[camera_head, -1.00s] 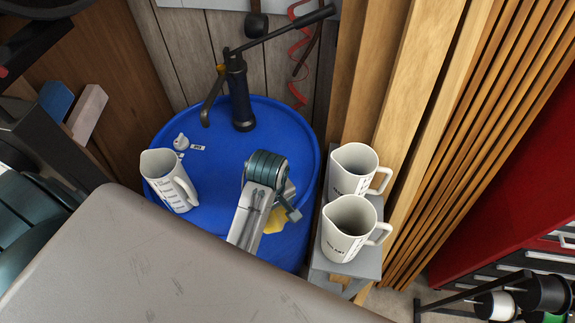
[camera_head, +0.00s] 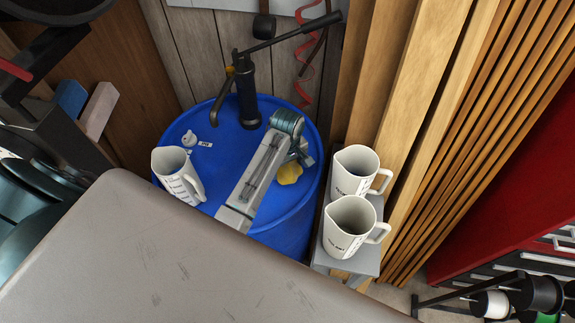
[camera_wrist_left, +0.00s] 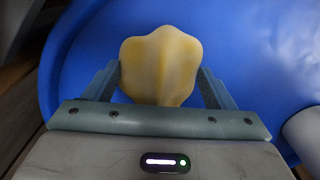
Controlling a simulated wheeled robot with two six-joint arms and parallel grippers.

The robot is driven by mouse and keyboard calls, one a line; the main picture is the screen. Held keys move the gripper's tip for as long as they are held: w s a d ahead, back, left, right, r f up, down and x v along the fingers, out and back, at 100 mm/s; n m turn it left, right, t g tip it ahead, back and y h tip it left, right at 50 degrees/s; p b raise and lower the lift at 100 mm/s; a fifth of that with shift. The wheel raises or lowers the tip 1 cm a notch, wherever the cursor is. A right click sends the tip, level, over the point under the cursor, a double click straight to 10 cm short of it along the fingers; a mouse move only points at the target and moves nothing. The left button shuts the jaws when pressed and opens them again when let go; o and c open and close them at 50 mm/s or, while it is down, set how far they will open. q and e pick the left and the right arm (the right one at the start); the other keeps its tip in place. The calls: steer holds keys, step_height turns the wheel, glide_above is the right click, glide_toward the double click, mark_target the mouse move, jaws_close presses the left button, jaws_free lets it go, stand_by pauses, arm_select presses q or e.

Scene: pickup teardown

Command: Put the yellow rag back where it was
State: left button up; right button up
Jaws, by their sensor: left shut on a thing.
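The yellow rag (camera_head: 289,173) is a small crumpled piece over the right side of the blue drum's top (camera_head: 215,120). In the left wrist view the rag (camera_wrist_left: 160,65) sits between the two fingers of my left gripper (camera_wrist_left: 158,82), with blue behind it. My left gripper (camera_head: 296,158) is shut on the rag, and its wrist partly hides the rag from the head. I cannot tell whether the rag touches the drum or hangs just above it. My right gripper is not in view.
A black hand pump (camera_head: 246,90) with a long lever stands at the drum's back. A white jug (camera_head: 176,176) and a small pale fitting (camera_head: 188,138) are on the drum's left. Two jugs (camera_head: 350,228) stand on a grey stand to the right. Wooden boards (camera_head: 400,90) rise behind.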

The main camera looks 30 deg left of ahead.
arm_select(q)
steer(key=shift+f, duration=0.85)
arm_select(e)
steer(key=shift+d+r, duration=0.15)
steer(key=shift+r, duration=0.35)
arm_select(q)
steer(key=shift+f, duration=0.1)
steer(key=o, duration=0.9)
steer(key=shift+o, duration=0.2)
